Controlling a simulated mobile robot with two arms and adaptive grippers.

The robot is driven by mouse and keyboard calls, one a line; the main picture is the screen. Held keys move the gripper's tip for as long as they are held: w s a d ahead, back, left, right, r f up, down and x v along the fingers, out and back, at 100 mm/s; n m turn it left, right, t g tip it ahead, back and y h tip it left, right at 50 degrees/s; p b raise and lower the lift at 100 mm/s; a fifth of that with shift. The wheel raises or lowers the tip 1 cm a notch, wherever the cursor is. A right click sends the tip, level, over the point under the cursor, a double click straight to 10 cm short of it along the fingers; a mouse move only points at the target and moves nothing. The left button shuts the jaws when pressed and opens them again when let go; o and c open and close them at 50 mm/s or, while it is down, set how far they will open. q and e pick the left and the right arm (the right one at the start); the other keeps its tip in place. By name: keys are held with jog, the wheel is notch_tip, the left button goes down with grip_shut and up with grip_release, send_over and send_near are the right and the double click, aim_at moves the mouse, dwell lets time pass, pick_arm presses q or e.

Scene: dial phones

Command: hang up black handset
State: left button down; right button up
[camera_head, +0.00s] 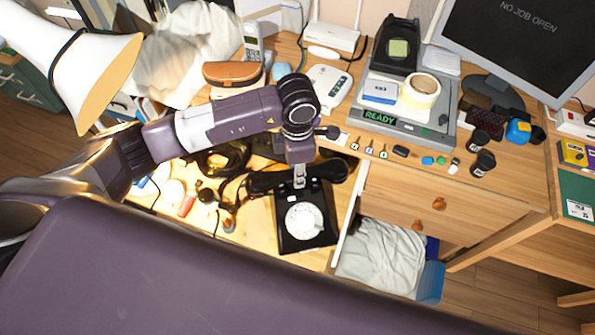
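The black dial phone (291,239) with a white round dial sits in the open drawer, below the desk top in the picture. The black handset (266,182) lies crosswise at the upper end of the phone. My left gripper (299,182) comes down from above onto the handset's middle, with its fingers around the grip; it looks shut on it. The gripper and handset cover the cradle, so I cannot tell whether the handset touches it. My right gripper is not in view.
Black cables (222,160) and small loose items lie left of the phone. The drawer's right wall (349,215) is close to the phone. A grey machine with a "READY" display (380,119) stands on the desk. A white lamp shade (85,62) is at upper left.

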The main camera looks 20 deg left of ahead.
pick_arm(q)
jog(key=shift+f+b, duration=1)
jog(key=shift+f, duration=0.05)
jog(key=c, duration=1.6)
grip_release()
notch_tip(320, 180, up, 12)
jog(key=shift+r, duration=0.1)
